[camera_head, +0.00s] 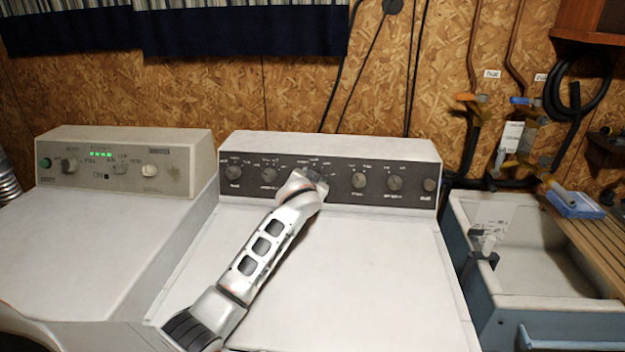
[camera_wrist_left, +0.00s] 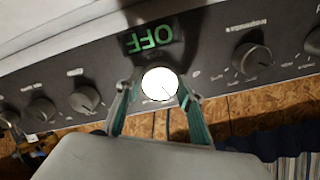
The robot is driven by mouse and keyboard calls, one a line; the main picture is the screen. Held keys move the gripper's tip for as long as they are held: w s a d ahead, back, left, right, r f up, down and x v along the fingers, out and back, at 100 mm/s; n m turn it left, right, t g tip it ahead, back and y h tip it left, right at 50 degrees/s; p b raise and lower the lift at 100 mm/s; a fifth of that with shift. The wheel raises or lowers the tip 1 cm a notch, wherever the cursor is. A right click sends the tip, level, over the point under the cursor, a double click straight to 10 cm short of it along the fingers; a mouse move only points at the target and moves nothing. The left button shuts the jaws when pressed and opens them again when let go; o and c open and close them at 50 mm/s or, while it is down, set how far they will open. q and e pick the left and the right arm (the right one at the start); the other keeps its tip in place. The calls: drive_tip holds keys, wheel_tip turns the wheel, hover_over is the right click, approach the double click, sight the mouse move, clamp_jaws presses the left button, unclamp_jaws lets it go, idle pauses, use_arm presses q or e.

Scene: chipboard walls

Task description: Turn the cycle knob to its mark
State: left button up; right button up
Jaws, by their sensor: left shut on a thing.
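The washer's dark control panel (camera_head: 340,171) carries a row of knobs. My left gripper (camera_head: 312,178) reaches its middle from the front left and covers the knob there. In the left wrist view my left gripper (camera_wrist_left: 158,100) is shut on that knob, the cycle knob (camera_wrist_left: 160,84), with one greenish finger on each side. The knob's face shows as a bright white disc, so its pointer is hard to read. Green letters "OFF" (camera_wrist_left: 149,38) stand upside down beside it. The target mark is not clearly seen. My right gripper is not in view.
Other knobs sit close on both sides, such as one to the right (camera_head: 359,180) and one to the left (camera_head: 269,175). A second machine (camera_head: 125,165) stands left, a sink (camera_head: 540,260) right. The white top (camera_head: 350,270) is bare.

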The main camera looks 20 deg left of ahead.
use_arm(q)
drive_tip(key=shift+r+m, duration=0.2)
drive_tip(key=shift+m, duration=0.1)
drive_tip(key=m, duration=0.4)
drive_tip(key=shift+w, duration=0.1)
drive_tip(key=m, duration=0.4)
drive_tip(key=shift+a+r, duration=0.1)
drive_tip(key=shift+m, duration=2)
